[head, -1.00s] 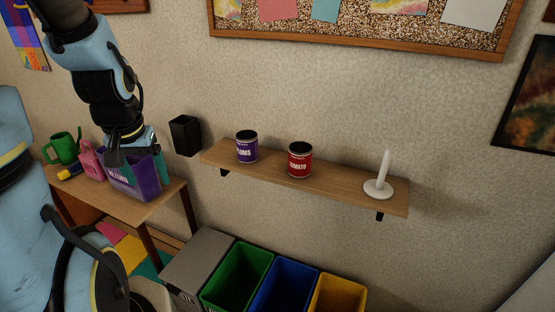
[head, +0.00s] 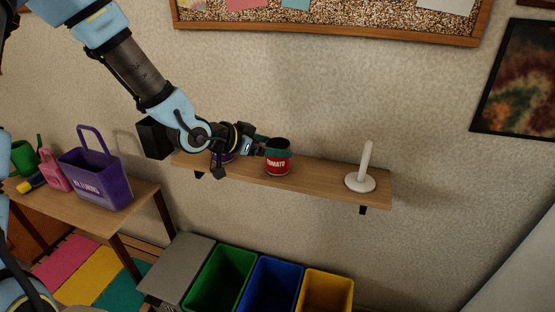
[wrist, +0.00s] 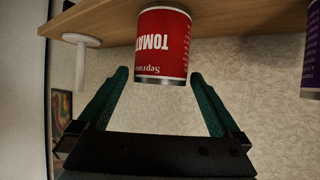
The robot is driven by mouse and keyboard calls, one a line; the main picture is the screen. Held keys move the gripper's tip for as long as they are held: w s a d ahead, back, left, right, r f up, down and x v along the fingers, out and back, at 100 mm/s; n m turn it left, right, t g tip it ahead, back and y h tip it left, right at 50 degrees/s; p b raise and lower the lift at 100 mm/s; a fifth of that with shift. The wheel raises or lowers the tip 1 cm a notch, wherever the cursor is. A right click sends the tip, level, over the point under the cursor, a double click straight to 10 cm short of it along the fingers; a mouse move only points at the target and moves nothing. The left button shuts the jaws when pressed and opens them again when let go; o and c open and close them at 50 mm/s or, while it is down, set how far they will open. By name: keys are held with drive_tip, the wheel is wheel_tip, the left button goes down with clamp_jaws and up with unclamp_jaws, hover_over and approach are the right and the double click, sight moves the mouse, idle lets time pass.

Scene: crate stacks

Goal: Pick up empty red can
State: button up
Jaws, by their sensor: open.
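The red can (head: 278,165) with a tomato label stands upright on the wooden wall shelf (head: 325,189). Its top looks dark in the head view. In the wrist view the red can (wrist: 162,50) appears upside down, just beyond and between the fingertips. My gripper (head: 268,143) is at the can's upper left in the head view, and partly overlaps it. In the wrist view my gripper (wrist: 160,75) has its two green fingers spread apart, with nothing held. I cannot tell whether a finger touches the can.
A purple can (head: 228,158) is mostly hidden behind my wrist; its edge shows in the wrist view (wrist: 313,60). Green, blue and yellow bins (head: 272,284) stand below. A purple basket (head: 97,185) is on the left table.

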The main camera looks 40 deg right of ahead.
drive_tip(key=shift+d+f+p, duration=0.2)
drive_tip(key=shift+d+p, duration=0.15)
drive_tip(key=shift+d, duration=0.2)
drive_tip(key=p+x, duration=0.1)
drive_tip(key=x, duration=0.3)
drive_tip(key=shift+d+f, duration=0.1)
drive_tip(key=shift+f, duration=0.05)
drive_tip(key=c, duration=1.2)
